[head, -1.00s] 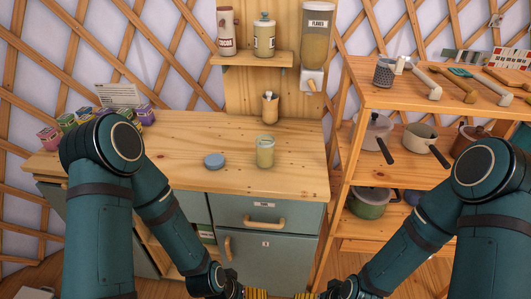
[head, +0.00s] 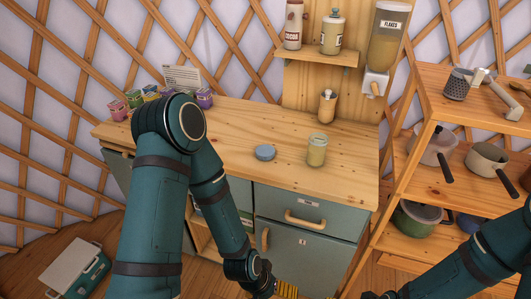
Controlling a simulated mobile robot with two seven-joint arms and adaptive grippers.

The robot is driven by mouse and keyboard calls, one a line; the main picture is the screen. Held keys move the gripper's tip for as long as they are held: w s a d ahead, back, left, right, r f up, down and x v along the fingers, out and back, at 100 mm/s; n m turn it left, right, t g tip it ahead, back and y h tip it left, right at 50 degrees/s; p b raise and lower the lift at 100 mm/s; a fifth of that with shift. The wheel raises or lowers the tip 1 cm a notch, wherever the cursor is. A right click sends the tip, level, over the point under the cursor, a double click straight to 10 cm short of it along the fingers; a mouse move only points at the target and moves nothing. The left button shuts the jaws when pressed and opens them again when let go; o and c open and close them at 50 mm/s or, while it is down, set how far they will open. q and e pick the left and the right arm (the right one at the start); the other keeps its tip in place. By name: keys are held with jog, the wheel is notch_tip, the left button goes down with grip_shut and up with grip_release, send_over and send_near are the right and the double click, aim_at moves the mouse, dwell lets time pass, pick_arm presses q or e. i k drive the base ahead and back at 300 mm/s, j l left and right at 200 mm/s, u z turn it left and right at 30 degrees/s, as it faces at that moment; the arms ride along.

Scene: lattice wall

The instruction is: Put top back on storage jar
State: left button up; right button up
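A small jar (head: 317,150) with pale yellowish contents stands upright on the wooden counter, right of its middle. A round blue-grey lid (head: 265,152) lies flat on the counter to the left of the jar, apart from it. My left arm comes in from the left and reaches down in front of the cabinet; a yellow-striped part of its gripper (head: 287,291) shows at the bottom edge, below the counter. Its fingertips are cut off. My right arm is at the lower right, and its gripper is out of the picture. Neither gripper is near the jar or lid.
The counter (head: 245,180) is clear around the jar and lid. A shelf unit with pots (head: 437,150) stands at the right, close to the counter.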

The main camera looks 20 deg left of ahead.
aim_at(317, 149)
jog(key=z, duration=0.35)
jog(key=j+z, duration=0.5)
jog(key=k+j+z, duration=0.1)
jog(key=j+z, duration=0.2)
jog(key=z, duration=0.15)
jog(key=k+j+z, duration=0.1)
jog(key=j, duration=0.2)
jog(key=k+j+z, duration=0.1)
jog(key=j, duration=0.2)
jog(key=k+j+z, duration=0.15)
jog(key=j, duration=0.15)
jog(key=k+j, duration=0.15)
jog(key=j, duration=0.2)
jog(key=k+j, duration=0.2)
jog(key=j, duration=0.1)
